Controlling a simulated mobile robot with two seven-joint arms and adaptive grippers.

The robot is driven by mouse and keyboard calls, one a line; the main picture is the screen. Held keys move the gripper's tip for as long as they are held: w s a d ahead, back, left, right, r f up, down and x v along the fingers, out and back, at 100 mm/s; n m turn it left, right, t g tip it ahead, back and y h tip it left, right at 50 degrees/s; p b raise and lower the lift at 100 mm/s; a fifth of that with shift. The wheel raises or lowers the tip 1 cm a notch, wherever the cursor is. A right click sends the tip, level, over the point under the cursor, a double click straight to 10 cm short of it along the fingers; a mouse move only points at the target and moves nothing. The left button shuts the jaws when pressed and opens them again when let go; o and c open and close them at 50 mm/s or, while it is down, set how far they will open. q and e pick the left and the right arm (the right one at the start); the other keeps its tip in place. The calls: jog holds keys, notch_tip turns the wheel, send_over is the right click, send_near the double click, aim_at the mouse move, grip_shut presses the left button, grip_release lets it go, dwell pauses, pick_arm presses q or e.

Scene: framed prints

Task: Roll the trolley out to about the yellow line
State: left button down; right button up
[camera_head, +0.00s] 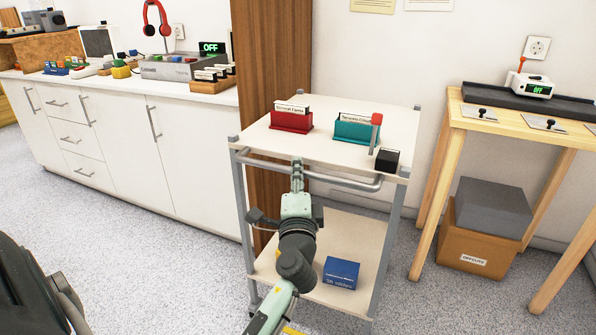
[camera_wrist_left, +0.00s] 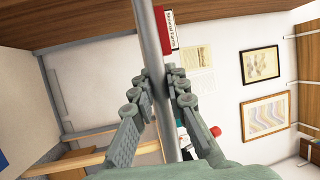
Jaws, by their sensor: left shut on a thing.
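The trolley (camera_head: 322,148) has a pale top, a lower shelf and grey metal posts. It stands beside a brown wooden panel, near the wall. Its grey handle bar (camera_head: 345,183) runs along the near side. My left gripper (camera_head: 297,170) is shut on this bar left of its middle. In the left wrist view the fingers (camera_wrist_left: 160,88) sit on both sides of the bar (camera_wrist_left: 152,45). My right gripper is not in view.
The trolley top carries a red card box (camera_head: 291,122), a teal card box (camera_head: 356,131) and a black block (camera_head: 387,160). A blue box (camera_head: 341,272) lies on the lower shelf. White cabinets (camera_head: 185,150) stand left, a wooden table (camera_head: 455,120) right. Grey floor (camera_head: 170,270) is clear front-left.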

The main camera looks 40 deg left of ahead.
pick_arm(q)
jog(key=c, duration=1.5)
grip_release()
jog(key=v, duration=1.2)
jog(key=s+a+f+n+g+h+p, duration=0.2)
jog(key=f+n+g, duration=0.1)
jog(key=f, duration=0.4)
jog(key=s+a+f+n+g+h+p, duration=0.1)
jog(key=f+n+g, duration=0.15)
jog(key=f, duration=0.55)
jog(key=s+d+f+n+g+h+p, duration=0.1)
jog(key=s+d+f+g+h, duration=0.1)
jog(key=s+f, duration=0.2)
jog(key=s+d+f+g+h+p, duration=0.1)
jog(key=s+d+f+g+h, duration=0.1)
jog(key=f, duration=0.3)
jog(key=s+d+f+n+g+h+p, duration=0.1)
jog(key=s+d+f+g+h, duration=0.1)
jog(key=s+f, duration=0.3)
jog(key=shift+s+d+f+n+g+h, duration=0.2)
jog(key=shift+s+n+g+h, duration=0.15)
jog(key=shift+g+h, duration=0.45)
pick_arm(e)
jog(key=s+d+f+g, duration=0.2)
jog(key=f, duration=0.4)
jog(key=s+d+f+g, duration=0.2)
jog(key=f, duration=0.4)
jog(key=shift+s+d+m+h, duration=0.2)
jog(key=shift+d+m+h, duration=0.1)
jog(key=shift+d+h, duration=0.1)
